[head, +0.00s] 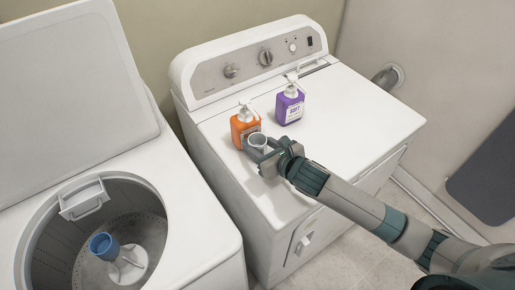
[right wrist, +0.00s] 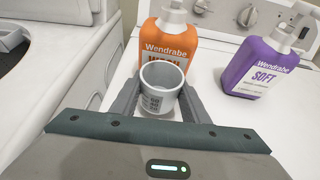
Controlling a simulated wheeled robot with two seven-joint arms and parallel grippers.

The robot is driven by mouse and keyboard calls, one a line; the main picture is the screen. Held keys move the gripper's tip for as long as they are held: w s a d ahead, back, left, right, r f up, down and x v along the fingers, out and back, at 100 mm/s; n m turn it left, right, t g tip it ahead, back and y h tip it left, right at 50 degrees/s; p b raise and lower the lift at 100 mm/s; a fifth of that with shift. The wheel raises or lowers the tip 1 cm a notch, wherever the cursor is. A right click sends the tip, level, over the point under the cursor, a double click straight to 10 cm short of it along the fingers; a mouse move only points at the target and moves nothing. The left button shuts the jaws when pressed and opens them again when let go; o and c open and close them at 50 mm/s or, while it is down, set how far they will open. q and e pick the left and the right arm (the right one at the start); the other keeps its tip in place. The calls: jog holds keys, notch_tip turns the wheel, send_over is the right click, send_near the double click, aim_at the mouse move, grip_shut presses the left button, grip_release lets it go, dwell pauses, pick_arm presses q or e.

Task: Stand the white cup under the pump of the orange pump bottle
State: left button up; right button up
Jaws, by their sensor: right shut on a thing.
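The white cup (head: 258,140) is upright in front of the orange pump bottle (head: 243,124) on the dryer top. My right gripper (head: 262,150) reaches in from the right and is shut on the cup. In the right wrist view the cup (right wrist: 161,88) sits between the two fingers, its open mouth up and dark print on its side. The orange bottle (right wrist: 166,46) stands close behind it, its label partly hidden by the cup. I cannot tell whether the cup's base touches the surface. My left gripper is not in view.
A purple pump bottle (head: 290,104) stands to the right of the orange one. The white dryer top (head: 350,105) is clear to the right.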

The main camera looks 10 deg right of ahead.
jog(key=shift+f+p, duration=0.3)
jog(key=shift+f, duration=0.9)
jog(key=shift+f, duration=0.1)
jog(key=o, duration=1)
jog(key=shift+r, duration=0.2)
jog(key=shift+s+d+r, duration=0.1)
jog(key=shift+s+d, duration=0.1)
jog(key=shift+s, duration=0.35)
jog(key=b+v, duration=0.2)
jog(key=v, duration=0.9)
jog(key=shift+b, duration=0.4)
